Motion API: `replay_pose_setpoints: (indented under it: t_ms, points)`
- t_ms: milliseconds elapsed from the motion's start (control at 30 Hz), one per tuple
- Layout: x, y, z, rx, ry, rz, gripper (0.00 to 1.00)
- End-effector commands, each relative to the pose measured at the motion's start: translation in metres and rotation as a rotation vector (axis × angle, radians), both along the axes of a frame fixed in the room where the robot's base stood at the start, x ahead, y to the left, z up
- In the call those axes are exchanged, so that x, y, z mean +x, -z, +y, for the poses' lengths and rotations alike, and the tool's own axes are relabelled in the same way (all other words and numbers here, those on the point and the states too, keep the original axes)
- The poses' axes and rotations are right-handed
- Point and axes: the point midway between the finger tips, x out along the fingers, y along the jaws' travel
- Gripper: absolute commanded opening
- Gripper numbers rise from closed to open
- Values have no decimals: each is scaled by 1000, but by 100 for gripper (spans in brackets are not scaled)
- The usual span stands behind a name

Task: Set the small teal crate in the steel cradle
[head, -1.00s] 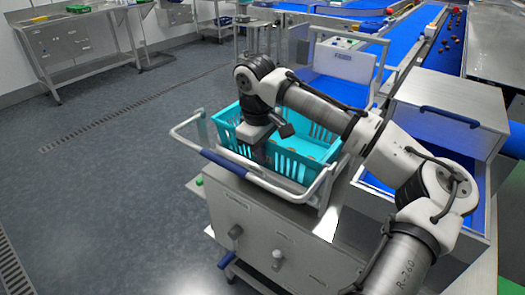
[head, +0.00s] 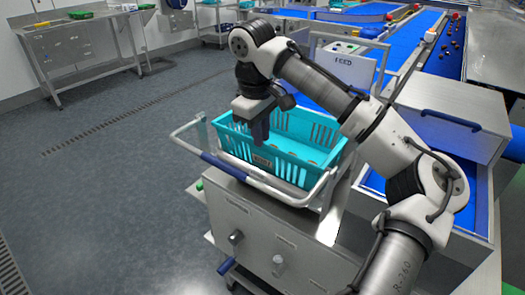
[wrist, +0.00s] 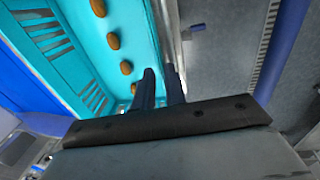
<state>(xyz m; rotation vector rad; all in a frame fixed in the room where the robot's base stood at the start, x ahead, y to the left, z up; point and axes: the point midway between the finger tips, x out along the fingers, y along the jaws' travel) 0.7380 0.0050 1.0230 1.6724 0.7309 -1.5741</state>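The small teal crate (head: 292,165) sits on top of a steel cabinet, inside a pale tubular steel frame that looks like the cradle (head: 316,196). The crate looks roughly level, and its base is hidden by its walls and the frame. In the wrist view the crate (wrist: 70,45) fills the upper left, with several brown dates inside. My gripper (head: 261,132) points down over the crate's near wall.
The frame's blue grip bar (head: 236,170) runs along the near side. A steel box with a blue handle (head: 450,117) stands to the right. Blue conveyors (head: 425,75) and a FEED panel (head: 342,62) lie behind. The floor to the left is clear.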

Motion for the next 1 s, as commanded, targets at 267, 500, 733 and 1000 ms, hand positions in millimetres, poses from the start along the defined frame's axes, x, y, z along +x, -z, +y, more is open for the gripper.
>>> replay_pose_setpoints:
  t_ms: [267, 500, 733, 1000]
  points:
    - [-4, -43, 3, -2, 1, -1, 13]
    - [-5, -48, 3, 1, 0, 1, 13]
    - [-5, -48, 3, 0, 0, 0, 13]
    - [-5, -48, 3, 0, 0, 0, 13]
